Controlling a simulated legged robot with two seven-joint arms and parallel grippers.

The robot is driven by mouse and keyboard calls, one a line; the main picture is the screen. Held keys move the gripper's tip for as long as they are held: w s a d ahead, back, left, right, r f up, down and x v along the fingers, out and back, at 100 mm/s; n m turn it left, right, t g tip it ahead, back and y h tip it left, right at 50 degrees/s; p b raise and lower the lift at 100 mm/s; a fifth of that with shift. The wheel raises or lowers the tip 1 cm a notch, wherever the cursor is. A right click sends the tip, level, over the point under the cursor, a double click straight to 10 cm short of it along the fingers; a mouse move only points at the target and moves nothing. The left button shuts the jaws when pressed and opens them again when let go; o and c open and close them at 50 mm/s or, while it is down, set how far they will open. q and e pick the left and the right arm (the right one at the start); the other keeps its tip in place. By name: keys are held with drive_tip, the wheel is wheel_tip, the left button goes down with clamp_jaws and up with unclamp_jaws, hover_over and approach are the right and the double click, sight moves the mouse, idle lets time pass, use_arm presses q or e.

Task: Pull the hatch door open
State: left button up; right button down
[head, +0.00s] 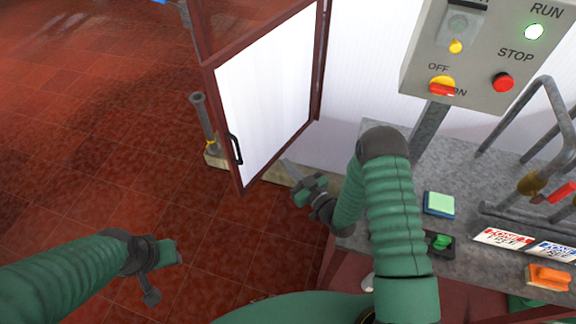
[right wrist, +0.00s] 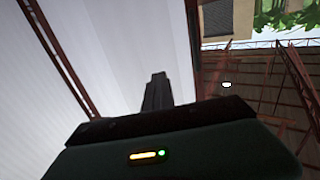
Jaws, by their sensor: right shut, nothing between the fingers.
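The hatch door (head: 265,95) is a white panel in a dark red frame, with a black handle (head: 235,149) near its left edge. It stands at an angle, with white interior showing to its right. My right gripper (head: 290,168) is shut and empty, just right of the door's lower part and apart from the handle. In the right wrist view its closed fingers (right wrist: 156,92) point toward a pale ribbed surface. My left gripper (head: 172,252) is over the floor at lower left, away from the door; its jaw opening is unclear.
A grey control box (head: 475,60) with a lit RUN lamp and red STOP button stands at upper right. Below it a grey bench (head: 400,180) holds a green pad (head: 438,204), labels and metal bars. A grey post (head: 202,120) stands left of the door. The red tiled floor at left is clear.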

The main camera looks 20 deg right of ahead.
drive_tip(key=shift+a, duration=0.15)
drive_tip(key=c, duration=1.7)
unclamp_jaws()
use_arm(q)
drive_tip(key=shift+a, duration=0.35)
use_arm(e)
drive_tip(key=shift+a, duration=0.2)
use_arm(q)
drive_tip(key=shift+b+x, duration=0.75)
drive_tip(key=shift+x, duration=0.05)
use_arm(e)
drive_tip(key=v, duration=0.7)
drive_tip(key=shift+s, duration=0.2)
